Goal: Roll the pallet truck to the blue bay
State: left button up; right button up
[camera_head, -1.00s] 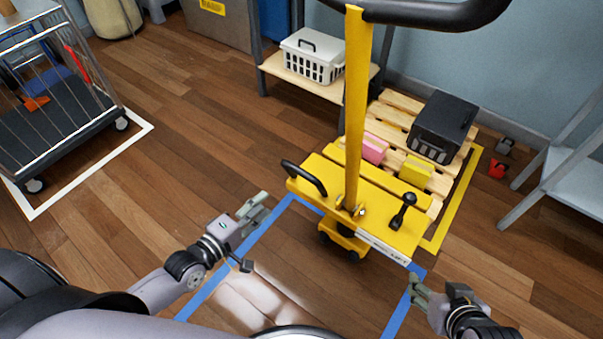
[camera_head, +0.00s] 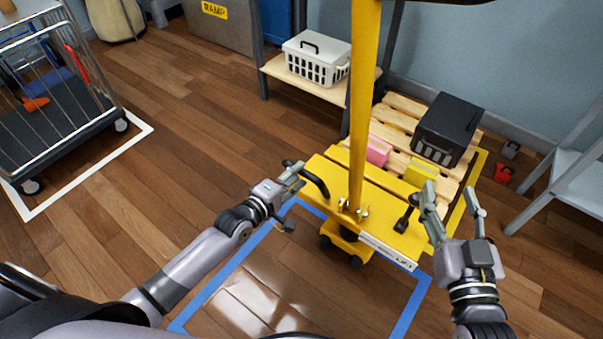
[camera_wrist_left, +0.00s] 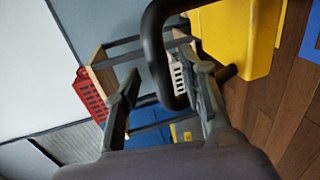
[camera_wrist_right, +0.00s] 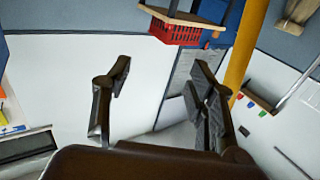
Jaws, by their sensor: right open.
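The yellow pallet truck (camera_head: 375,215) stands at centre right with its tall yellow mast (camera_head: 363,110) upright. Its rear carries a black loop handle (camera_head: 317,181) on the left and a black lever (camera_head: 406,213) on the right. The blue bay (camera_head: 213,284) is a blue tape outline on the floor, on my side of the truck. My left gripper (camera_head: 294,176) is at the loop handle; in the left wrist view the handle (camera_wrist_left: 158,50) passes between its parted fingers. My right gripper (camera_head: 454,200) is open and empty, just right of the lever.
A wooden pallet (camera_head: 398,104) with a black box (camera_head: 447,130), a pink block and a yellow block lies beyond the truck, inside yellow tape. A shelf with a white basket (camera_head: 316,58) stands behind. A wire cart (camera_head: 60,110) stands left. The floor inside the blue tape looks clear.

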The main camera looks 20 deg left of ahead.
pick_arm(q)
jog(key=shift+b+x, duration=0.3)
jog(key=shift+x, duration=1.1)
pick_arm(e)
jog(key=shift+s+a+r+t+y, duration=0.2)
jog(key=shift+r+t, duration=0.45)
jog(key=shift+r, duration=0.45)
jog(key=shift+a+r+t+y, duration=0.1)
jog(key=shift+r+t+y, duration=0.2)
jog(key=shift+r+t, duration=0.55)
pick_arm(q)
jog(key=shift+c, duration=0.6)
pick_arm(e)
jog(key=shift+r, duration=0.2)
pick_arm(q)
grip_shut()
pick_arm(e)
jog(key=shift+g, duration=0.3)
